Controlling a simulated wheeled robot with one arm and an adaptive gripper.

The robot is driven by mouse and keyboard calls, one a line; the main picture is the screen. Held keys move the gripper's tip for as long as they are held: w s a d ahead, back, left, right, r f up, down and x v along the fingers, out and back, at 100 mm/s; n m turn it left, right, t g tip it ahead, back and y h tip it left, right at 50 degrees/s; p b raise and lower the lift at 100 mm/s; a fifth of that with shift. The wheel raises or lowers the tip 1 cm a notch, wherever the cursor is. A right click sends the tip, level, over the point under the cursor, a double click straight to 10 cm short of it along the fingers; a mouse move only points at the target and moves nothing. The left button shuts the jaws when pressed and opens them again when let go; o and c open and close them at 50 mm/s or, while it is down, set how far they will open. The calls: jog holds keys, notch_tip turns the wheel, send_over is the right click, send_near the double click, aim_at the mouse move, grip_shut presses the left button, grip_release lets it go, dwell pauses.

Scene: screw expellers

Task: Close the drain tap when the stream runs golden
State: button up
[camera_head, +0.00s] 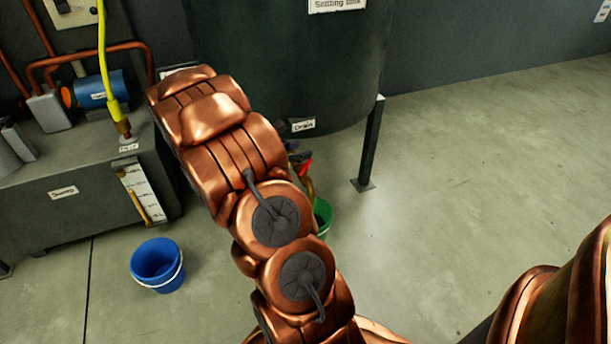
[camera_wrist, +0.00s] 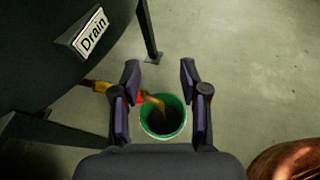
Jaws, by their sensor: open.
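The drain tap sits low on the settling tank, under a label reading Drain (camera_head: 303,125). In the head view its red handle (camera_head: 305,166) shows just past my arm. In the wrist view the tap's brass pipe (camera_wrist: 100,86) runs behind my left finger. A golden-brown piece (camera_wrist: 152,101) hangs over the green bucket (camera_wrist: 183,127); I cannot tell whether it is spout or stream. Dark liquid (camera_wrist: 163,122) shows inside the bucket. My gripper (camera_wrist: 160,70) is open, its fingers apart above the tap and bucket. The handle's position is mostly hidden.
The dark settling tank (camera_head: 290,60) stands on legs, one leg (camera_head: 370,145) at right. A blue bucket (camera_head: 157,264) stands on the floor at left, before a grey cabinet (camera_head: 85,200) with a gauge. A yellow hose (camera_head: 104,60) rises from it. The floor at right is clear.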

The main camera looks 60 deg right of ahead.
aim_at(302, 170)
jog(key=w+d+f+n+t+b, duration=0.1)
jog(key=w+f+n, duration=0.1)
jog(key=f, duration=0.3)
jog(key=w+d+f+n+t+b, duration=0.1)
jog(key=w+d+f+n, duration=0.1)
jog(key=f, duration=0.4)
jog(key=w+d+f+n+t+b, duration=0.1)
jog(key=w+d+f+n+b, duration=0.1)
jog(key=f, duration=0.4)
jog(key=shift+d+n+t, duration=0.25)
jog(key=shift+n+t, duration=0.05)
jog(key=shift+n, duration=0.3)
jog(key=b+x, duration=0.2)
jog(key=x, duration=0.4)
jog(key=shift+d+f, duration=0.1)
jog(key=shift+d+f+b, duration=0.15)
jog(key=shift+d+b, duration=0.2)
jog(key=shift+d, duration=0.4)
jog(key=c, duration=0.8)
jog(key=shift+d, duration=0.15)
grip_shut()
